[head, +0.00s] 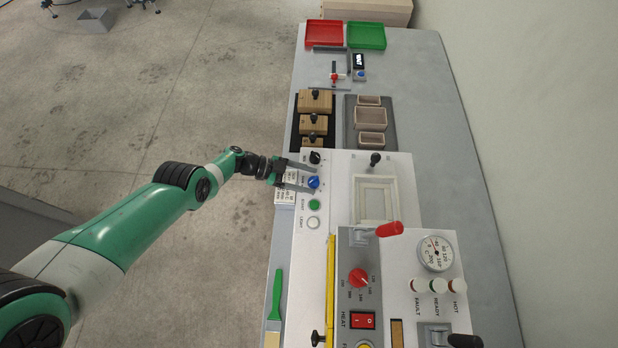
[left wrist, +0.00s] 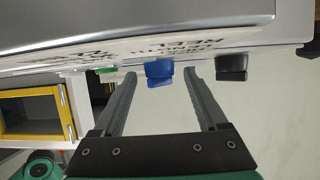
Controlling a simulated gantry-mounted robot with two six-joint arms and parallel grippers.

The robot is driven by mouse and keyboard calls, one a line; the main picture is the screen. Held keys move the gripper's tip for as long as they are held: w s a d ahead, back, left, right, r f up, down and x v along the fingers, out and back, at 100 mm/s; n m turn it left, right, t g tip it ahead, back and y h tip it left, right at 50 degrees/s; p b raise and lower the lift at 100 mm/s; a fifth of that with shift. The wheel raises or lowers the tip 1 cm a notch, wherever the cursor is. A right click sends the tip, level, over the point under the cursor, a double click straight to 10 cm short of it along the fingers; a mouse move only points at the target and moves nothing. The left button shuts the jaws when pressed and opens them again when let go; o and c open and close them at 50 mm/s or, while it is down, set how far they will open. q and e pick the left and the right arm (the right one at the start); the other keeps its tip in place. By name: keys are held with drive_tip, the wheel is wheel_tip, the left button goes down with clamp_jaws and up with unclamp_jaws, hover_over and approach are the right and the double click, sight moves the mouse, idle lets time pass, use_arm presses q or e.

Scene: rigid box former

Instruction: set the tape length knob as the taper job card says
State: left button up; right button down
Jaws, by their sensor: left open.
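A blue knob (head: 313,182) sits on the light front panel, between a black knob (head: 315,157) and a green button (head: 314,204). My left gripper (head: 306,180) is open, with one finger on each side of the blue knob. The left wrist view shows the blue knob (left wrist: 159,73) between the fingertips, with gaps that look clear on both sides. The black knob (left wrist: 231,67) is outside the fingers there. A white printed card (head: 285,196) is partly covered by the gripper; its print is too small to read. The blue knob's exact setting cannot be told.
A white button (head: 313,222) lies below the green one. A red dial knob (head: 358,278), a red-handled lever (head: 389,229) and a gauge (head: 436,253) are on the nearer machine. Wooden blocks (head: 315,101) stand farther back. The floor left of the bench is open.

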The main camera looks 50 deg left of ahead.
use_arm(q)
drive_tip(key=p+v, duration=0.3)
drive_tip(key=v, duration=0.7)
drive_tip(key=shift+s+a+r, duration=0.1)
drive_tip(key=shift+r, duration=0.05)
drive_tip(key=shift+s+a, duration=0.2)
